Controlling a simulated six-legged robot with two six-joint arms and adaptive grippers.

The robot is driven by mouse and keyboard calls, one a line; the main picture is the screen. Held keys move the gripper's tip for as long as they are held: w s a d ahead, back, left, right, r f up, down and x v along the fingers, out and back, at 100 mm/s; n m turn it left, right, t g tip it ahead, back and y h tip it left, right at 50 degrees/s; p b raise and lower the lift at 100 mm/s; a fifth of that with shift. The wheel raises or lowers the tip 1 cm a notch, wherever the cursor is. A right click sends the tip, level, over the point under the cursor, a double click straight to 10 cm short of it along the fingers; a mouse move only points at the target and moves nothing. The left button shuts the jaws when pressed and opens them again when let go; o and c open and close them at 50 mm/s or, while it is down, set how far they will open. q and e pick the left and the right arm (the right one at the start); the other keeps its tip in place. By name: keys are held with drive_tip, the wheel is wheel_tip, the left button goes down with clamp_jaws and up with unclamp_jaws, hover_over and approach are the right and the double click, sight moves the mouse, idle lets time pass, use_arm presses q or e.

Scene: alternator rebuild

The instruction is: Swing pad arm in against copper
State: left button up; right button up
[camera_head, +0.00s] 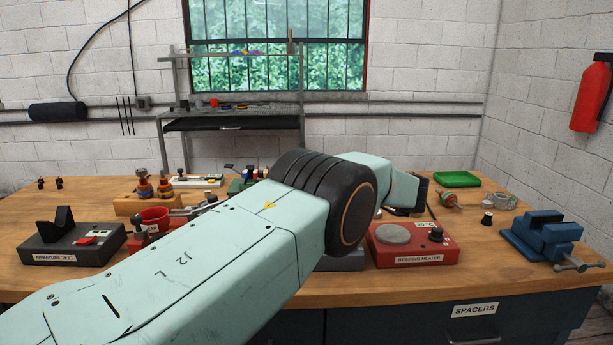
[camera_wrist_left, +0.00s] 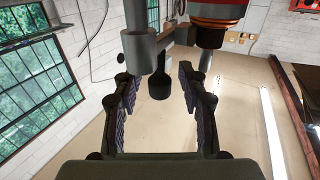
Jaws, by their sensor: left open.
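My left gripper (camera_wrist_left: 157,78) is open in the left wrist view, its two dark ribbed fingers on either side of a dark round-ended knob (camera_wrist_left: 158,85). A gap shows between the knob and each finger. The knob hangs beside grey cylindrical parts (camera_wrist_left: 139,50). To their right is a red part with a copper-coloured band (camera_wrist_left: 218,14), cut off by the top edge. I cannot tell for sure which part is the pad arm, or whether it touches copper. In the head view my left arm crosses the bench and hides its own gripper. My right gripper is not in view.
The wooden bench (camera_head: 335,290) carries a black armature tester (camera_head: 70,243) at left, a red bearing heater (camera_head: 413,247) right of centre and a blue vise (camera_head: 543,238) at far right. A green tray (camera_head: 457,179) lies behind. Bare wood shows along the front edge.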

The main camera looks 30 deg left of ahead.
use_arm(q)
wheel_tip(320, 180, up, 10)
idle(0.6)
drive_tip(key=shift+f, duration=0.1)
idle(0.4)
